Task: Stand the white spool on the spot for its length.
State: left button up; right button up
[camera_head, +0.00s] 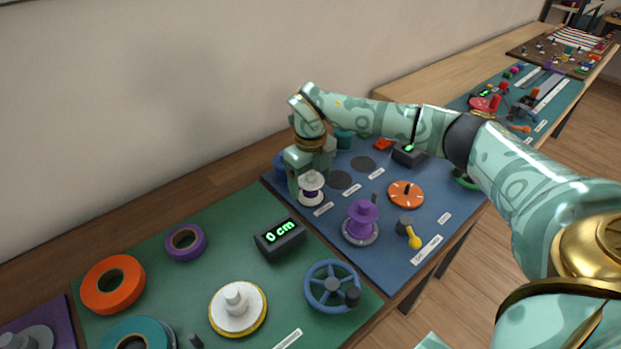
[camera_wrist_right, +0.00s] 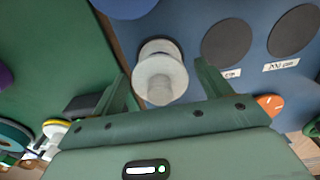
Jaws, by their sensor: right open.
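The white spool (camera_head: 312,190) stands upright at the left side of the blue mat (camera_head: 394,247). It also shows in the right wrist view (camera_wrist_right: 160,78), with a dark band between its pale flanges. My right gripper (camera_head: 307,174) is open, its fingers (camera_wrist_right: 162,80) on either side of the spool with a gap on both sides. Two bare dark round spots (camera_head: 340,180) (camera_head: 363,163) lie to the right of the spool, each with a white label. A third label (camera_head: 323,209) lies beside the spool; any spot under the spool is hidden. My left gripper is out of view.
A purple spool (camera_head: 361,222), an orange disc (camera_head: 406,194) and a yellow-handled tool (camera_head: 411,234) stand in front on the blue mat. A green mat (camera_head: 225,248) at left holds tape rolls, a crank wheel (camera_head: 332,287) and a display reading 0 cm (camera_head: 281,238).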

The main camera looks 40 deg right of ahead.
jog(key=shift+r, duration=0.1)
pick_arm(q)
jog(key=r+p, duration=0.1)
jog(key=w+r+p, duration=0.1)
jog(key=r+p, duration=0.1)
jog(key=p, duration=0.1)
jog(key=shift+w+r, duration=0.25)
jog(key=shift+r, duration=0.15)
pick_arm(e)
notch_tip(320, 180, up, 12)
jog(key=shift+r, duration=0.1)
